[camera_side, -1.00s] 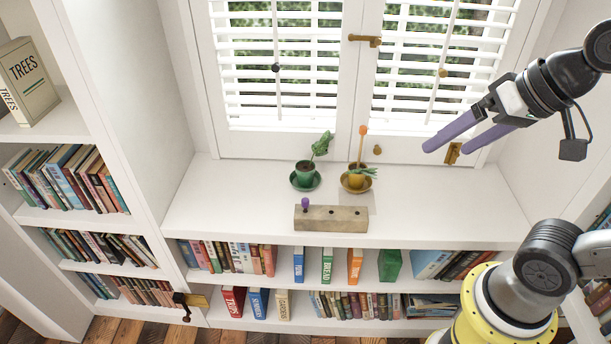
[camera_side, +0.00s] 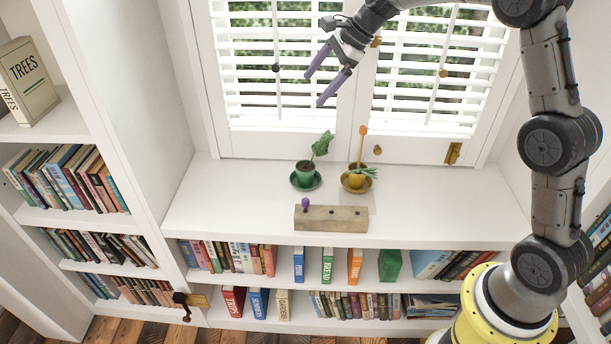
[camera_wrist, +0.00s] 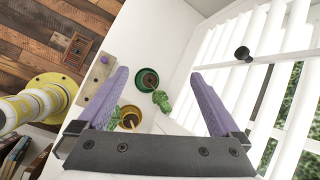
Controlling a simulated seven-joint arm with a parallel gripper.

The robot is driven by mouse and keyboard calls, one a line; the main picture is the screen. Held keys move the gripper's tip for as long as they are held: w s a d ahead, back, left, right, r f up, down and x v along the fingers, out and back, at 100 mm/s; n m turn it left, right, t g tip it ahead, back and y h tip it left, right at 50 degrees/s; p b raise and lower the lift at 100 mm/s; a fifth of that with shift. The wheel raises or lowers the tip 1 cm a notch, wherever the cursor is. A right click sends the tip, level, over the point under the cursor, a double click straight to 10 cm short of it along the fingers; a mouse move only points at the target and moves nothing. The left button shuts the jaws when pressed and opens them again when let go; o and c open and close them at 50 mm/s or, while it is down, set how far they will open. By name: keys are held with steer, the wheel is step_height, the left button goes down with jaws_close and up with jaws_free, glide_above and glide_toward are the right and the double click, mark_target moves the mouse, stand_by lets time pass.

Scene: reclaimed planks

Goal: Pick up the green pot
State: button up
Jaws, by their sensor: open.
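The green pot (camera_side: 306,172) stands upright on a green saucer (camera_side: 294,185) on the white window ledge, with a leafy plant leaning right out of it. In the wrist view the green pot (camera_wrist: 147,80) shows from above, between and beyond the fingers. My gripper (camera_side: 316,88) is open and empty, high above the ledge in front of the window blinds, its purple fingers pointing down and left. The gripper also shows in the wrist view (camera_wrist: 160,85). A clear gap separates the fingers from the pot.
A yellow pot (camera_side: 356,180) on its saucer, with a plant and an orange-tipped stick, stands right of the green pot. A wooden block (camera_side: 331,219) with a purple knob lies in front. Window blinds (camera_side: 275,60) rise behind. The ledge's left part is clear.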

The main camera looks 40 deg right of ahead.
steer(key=w+d+f+m, duration=0.2)
steer(key=w+d+f, duration=0.2)
steer(key=f, duration=0.5)
steer(key=m+g, duration=0.1)
steer(key=g, duration=0.1)
glide_toward(305, 167)
steer(key=shift+y, duration=0.4)
steer(key=x, duration=0.4)
steer(key=shift+s+a+f, duration=0.1)
steer(key=shift+s+a, duration=0.05)
steer(key=shift+s, duration=0.1)
steer(key=shift+x, duration=2.7)
jaws_close()
